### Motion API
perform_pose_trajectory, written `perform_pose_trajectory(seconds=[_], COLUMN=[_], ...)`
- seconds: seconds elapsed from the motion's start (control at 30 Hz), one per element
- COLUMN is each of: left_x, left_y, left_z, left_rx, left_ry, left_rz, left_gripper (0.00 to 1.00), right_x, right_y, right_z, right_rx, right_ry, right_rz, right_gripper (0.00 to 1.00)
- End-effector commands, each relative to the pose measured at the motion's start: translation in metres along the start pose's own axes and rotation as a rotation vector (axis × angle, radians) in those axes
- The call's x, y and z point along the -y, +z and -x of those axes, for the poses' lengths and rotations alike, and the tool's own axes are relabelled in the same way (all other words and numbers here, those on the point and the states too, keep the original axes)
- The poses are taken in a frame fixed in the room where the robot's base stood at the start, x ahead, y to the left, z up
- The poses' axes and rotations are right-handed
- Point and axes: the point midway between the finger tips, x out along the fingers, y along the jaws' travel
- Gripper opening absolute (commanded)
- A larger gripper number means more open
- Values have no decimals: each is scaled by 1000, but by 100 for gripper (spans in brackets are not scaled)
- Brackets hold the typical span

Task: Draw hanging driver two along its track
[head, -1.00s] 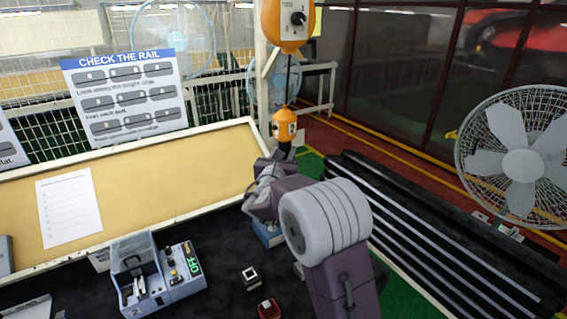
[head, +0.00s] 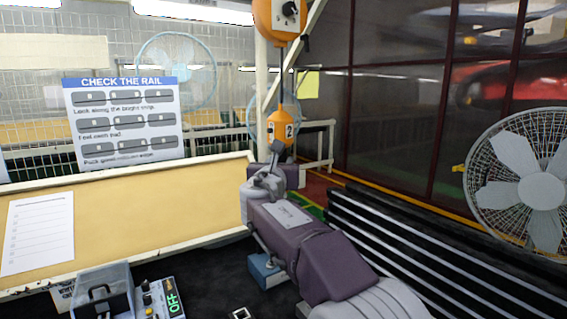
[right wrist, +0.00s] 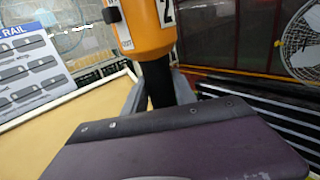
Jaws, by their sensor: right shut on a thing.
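The hanging driver two (head: 280,128) is an orange body marked 2, hung on a cord below an orange balancer (head: 284,18) at the top. My right gripper (head: 276,150) is shut on the driver's dark lower part, just under the orange body. In the right wrist view the driver (right wrist: 148,28) fills the top middle, and its dark shaft stands upright between the fingers of my gripper (right wrist: 158,92). The lower tip is hidden behind my wrist. The track above is mostly out of view. My left gripper is not in view.
A tan board with a pale frame (head: 130,225) stands behind the bench. A control box (head: 155,300) showing OFF sits at the lower left. A blue block (head: 265,270) is below my right arm. A large fan (head: 520,185) and black ribbed rails (head: 400,240) are at right.

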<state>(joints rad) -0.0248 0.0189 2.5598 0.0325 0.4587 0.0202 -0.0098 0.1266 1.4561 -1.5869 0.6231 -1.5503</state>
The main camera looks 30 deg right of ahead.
Motion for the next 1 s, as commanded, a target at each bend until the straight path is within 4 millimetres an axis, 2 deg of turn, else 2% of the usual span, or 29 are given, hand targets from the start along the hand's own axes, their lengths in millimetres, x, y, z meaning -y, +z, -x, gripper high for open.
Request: perform_pose_trajectory(seconds=[1.0], left_x=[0], left_y=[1], left_z=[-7], left_rx=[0], left_ry=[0], left_rz=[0], left_gripper=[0], right_x=[-108], right_y=[0], right_z=[90], right_rx=[-3], right_ry=[212], right_rz=[5], right_gripper=[0])
